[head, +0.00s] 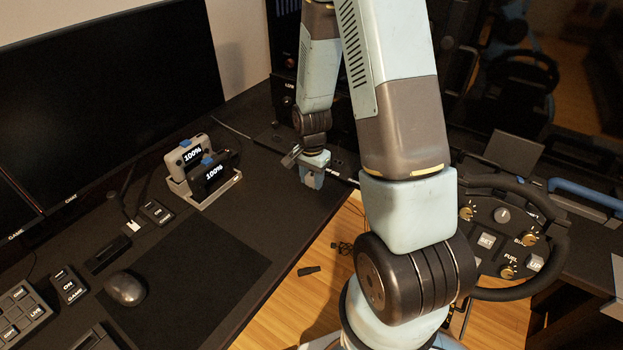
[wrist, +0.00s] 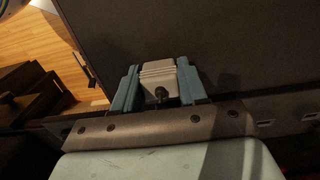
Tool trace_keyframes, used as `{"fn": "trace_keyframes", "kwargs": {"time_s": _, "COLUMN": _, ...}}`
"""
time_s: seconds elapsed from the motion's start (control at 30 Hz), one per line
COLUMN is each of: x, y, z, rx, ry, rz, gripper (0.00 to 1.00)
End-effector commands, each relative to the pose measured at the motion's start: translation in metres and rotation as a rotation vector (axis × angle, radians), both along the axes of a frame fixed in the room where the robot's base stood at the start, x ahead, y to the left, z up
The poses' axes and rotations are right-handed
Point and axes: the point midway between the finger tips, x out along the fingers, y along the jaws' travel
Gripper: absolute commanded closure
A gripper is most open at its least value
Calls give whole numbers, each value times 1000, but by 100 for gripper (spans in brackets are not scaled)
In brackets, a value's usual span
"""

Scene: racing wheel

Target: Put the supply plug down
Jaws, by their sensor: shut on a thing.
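My gripper (head: 311,175) is over the right part of the black desk, near its edge, in the head view. In the wrist view its two blue-grey fingers (wrist: 157,84) are shut on the supply plug (wrist: 157,73), a pale ribbed block with a dark round cable end facing the camera. The plug sits between the fingers against the dark desk surface. I cannot tell whether it touches the desk. In the head view the plug is too small and covered to make out clearly.
A pale dock (head: 205,190) with two devices reading 100% stands left of the gripper. A black mat (head: 190,282), mouse (head: 125,289) and monitors (head: 110,95) are further left. The racing wheel (head: 508,238) is at right. Wooden floor (head: 318,285) shows beyond the desk edge.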

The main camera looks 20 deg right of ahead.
Motion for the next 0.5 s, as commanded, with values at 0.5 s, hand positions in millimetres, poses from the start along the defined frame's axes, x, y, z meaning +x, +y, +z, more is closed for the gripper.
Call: {"fn": "trace_keyframes", "kwargs": {"time_s": 0.5, "x": 0, "y": 0, "z": -8, "rx": 1, "ry": -1, "rz": -2, "gripper": 51}}
